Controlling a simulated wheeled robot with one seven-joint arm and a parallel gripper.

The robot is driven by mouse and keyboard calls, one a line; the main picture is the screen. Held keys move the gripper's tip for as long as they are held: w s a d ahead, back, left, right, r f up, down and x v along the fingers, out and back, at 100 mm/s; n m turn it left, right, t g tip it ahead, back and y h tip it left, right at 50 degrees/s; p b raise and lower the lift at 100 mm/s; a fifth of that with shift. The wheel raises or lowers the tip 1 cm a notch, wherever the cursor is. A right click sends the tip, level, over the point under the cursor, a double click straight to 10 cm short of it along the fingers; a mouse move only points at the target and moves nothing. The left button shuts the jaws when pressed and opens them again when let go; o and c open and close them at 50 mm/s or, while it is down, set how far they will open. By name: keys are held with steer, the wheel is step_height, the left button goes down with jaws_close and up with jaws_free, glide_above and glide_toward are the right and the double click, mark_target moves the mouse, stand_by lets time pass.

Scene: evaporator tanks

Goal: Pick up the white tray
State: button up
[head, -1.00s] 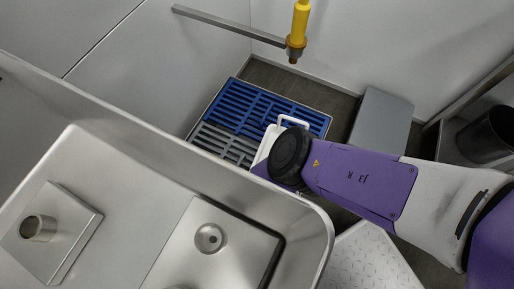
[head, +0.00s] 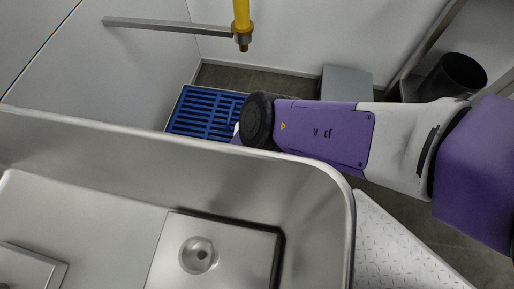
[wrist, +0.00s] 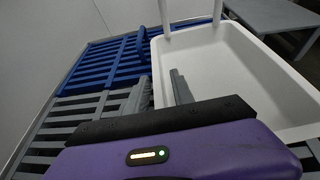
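The white tray (wrist: 225,75) fills the right side of the wrist view, with its hollow facing up and white handle posts at its far end. In the head view only a small white sliver of it (head: 236,129) shows beside my wrist. My gripper (wrist: 161,90) is open, with one grey finger outside the tray's left wall and the other over its inside. The wall shows between the fingers, and I see no clear grip on it. In the head view the fingers are hidden behind my arm and the sink.
A blue slatted grate (head: 207,112) lies beside the tray, with grey slats (wrist: 75,115) nearer. A steel sink (head: 110,165) stands in front. A yellow hanging pipe (head: 242,20), a grey low bench (head: 346,84) and a black bin (head: 453,76) are around.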

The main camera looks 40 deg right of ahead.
jaws_close()
stand_by(1.4)
